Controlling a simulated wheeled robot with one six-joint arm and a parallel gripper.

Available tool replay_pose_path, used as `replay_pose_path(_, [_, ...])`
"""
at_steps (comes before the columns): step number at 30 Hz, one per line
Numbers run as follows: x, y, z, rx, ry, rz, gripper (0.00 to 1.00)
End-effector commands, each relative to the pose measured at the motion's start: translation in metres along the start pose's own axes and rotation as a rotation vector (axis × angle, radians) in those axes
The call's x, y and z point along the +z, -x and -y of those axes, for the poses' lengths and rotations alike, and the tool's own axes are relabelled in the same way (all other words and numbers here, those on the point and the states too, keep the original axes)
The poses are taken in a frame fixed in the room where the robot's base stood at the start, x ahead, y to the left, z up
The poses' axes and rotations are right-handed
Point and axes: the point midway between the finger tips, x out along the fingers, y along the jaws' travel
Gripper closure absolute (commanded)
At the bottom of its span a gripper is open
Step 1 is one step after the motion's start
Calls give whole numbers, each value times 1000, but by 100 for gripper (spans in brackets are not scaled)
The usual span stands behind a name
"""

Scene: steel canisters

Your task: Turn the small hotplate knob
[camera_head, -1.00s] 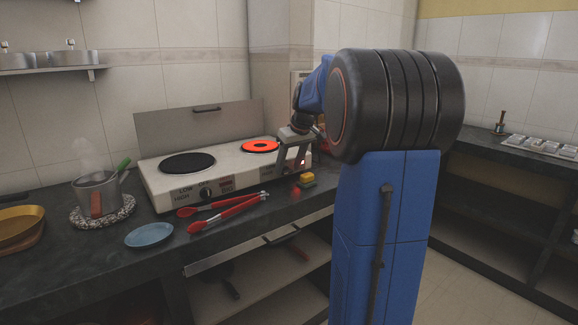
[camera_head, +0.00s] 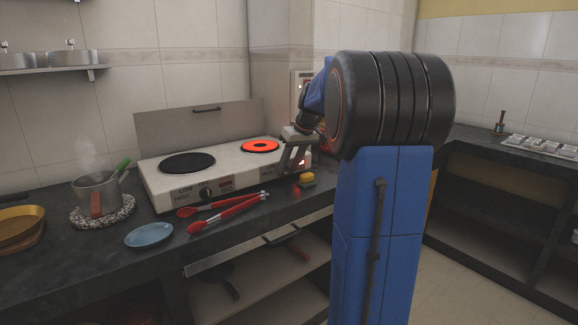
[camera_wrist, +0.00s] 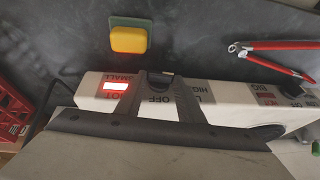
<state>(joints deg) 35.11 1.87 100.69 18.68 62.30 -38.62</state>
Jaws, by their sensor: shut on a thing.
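The white hotplate (camera_head: 222,170) stands on the dark counter in the head view. Its large left plate is dark and its small right plate (camera_head: 260,146) glows orange-red. My gripper (camera_head: 291,166) is at the right end of its front panel. In the wrist view the dark small knob (camera_wrist: 160,82) sits between the fingertips of my gripper (camera_wrist: 163,76), which is shut on it. The OFF and SMALL markings and a lit red indicator (camera_wrist: 115,87) show beside it. In the head view my fingers hide the small knob; the large knob (camera_head: 206,194) stands clear.
A yellow-and-green sponge (camera_head: 306,180) and red-handled tongs (camera_head: 222,208) lie in front of the hotplate. A red crate (camera_wrist: 12,110) shows at the wrist view's left edge.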

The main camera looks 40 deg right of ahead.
Motion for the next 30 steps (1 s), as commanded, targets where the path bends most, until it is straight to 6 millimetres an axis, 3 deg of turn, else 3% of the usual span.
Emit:
replay_pose_path(18, [1,-4,-17,-451,-190,-2,88])
replay_pose_path(30, [2,-6,-21,-618,-258,-2,88])
